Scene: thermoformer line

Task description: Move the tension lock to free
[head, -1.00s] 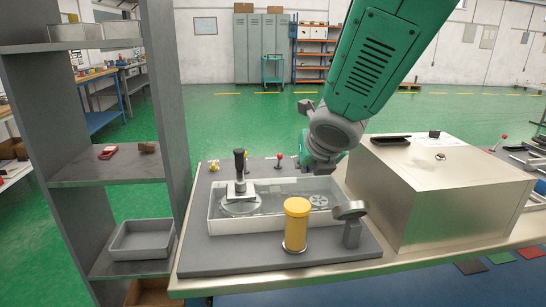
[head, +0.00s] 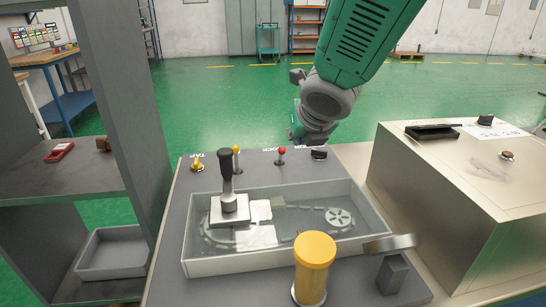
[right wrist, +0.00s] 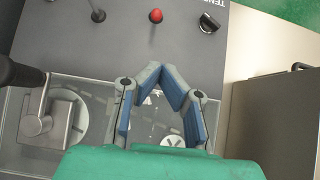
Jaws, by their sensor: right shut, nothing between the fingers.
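A small black knob (head: 319,153) sits at the back right of the grey panel (head: 160,290). In the right wrist view the black knob (right wrist: 209,22) is at the upper right, beside lettering that starts "TENS". A red-tipped lever (head: 281,151) stands to its left; it also shows in the right wrist view (right wrist: 156,16). My right gripper (right wrist: 160,70) is shut and empty, with its fingertips together. It hovers above the panel and appears over the clear-covered trough in the wrist view, apart from the knob. My left gripper is out of view.
A clear-covered trough (head: 355,235) with a black-handled piece (head: 228,185) fills the panel's middle. A yellow cylinder (head: 314,262) and a metal bracket (head: 391,265) stand in front. A steel box (head: 440,180) is close at right, grey shelving (head: 110,100) at left.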

